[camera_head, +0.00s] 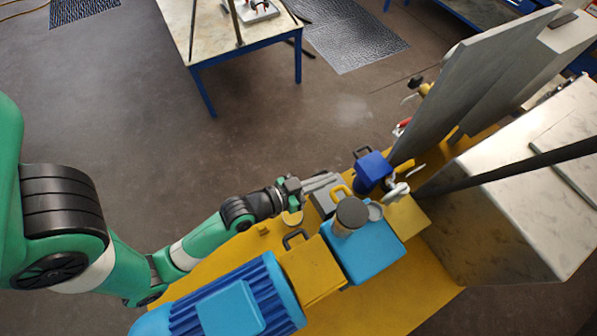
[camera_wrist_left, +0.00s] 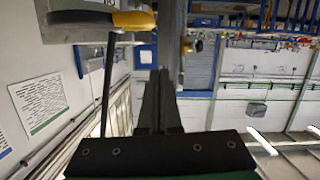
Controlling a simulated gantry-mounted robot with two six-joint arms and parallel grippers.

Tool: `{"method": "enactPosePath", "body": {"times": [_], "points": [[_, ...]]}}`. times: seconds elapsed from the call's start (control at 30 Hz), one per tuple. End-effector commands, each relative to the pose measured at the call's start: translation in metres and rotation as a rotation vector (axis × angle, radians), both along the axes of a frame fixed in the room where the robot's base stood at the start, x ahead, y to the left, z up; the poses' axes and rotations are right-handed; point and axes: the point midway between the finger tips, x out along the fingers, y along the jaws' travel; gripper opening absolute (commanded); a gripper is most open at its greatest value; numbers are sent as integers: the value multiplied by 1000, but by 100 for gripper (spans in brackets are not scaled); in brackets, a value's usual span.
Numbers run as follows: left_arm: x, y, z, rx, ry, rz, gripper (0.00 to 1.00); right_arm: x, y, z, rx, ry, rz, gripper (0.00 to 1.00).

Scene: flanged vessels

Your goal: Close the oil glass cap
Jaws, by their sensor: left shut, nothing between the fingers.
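A dark grey round cap (camera_head: 352,212) sits above a light blue box (camera_head: 365,250), with a short brownish part below it that looks like the oil glass (camera_head: 341,231). A paler round piece (camera_head: 375,211) is just to its right. I cannot tell how far the cap is open. My left gripper (camera_head: 322,182) is to the upper left of the cap, apart from it, with its fingers together and empty. The closed fingers also show in the left wrist view (camera_wrist_left: 160,100); the cap cannot be made out there. My right gripper is not in view.
A dark blue block (camera_head: 372,168) and a yellow handle (camera_head: 340,191) stand close to my left gripper. A ribbed blue motor (camera_head: 235,300) lies at lower left on the yellow base (camera_head: 400,305). Large grey panels (camera_head: 465,80) and a metal cabinet (camera_head: 520,200) block the right side.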

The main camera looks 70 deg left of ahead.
Motion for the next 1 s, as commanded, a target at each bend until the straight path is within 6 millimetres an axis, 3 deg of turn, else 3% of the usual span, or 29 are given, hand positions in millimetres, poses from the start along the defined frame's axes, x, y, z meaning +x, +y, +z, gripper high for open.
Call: {"method": "enactPosePath", "body": {"times": [0.03,0.2,0.4,0.87,0.97,1.0], "points": [[-17,-1,-4,-2,6,3,0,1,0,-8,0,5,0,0],[-57,-4,6,-2,3,4,0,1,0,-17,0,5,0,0],[-80,-6,14,-1,-1,2,0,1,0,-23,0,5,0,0],[-81,-9,17,0,-3,-6,0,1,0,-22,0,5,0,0],[-66,-13,33,19,-53,-36,0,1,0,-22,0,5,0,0],[-54,-14,47,34,-95,-54,0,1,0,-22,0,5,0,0]]}}
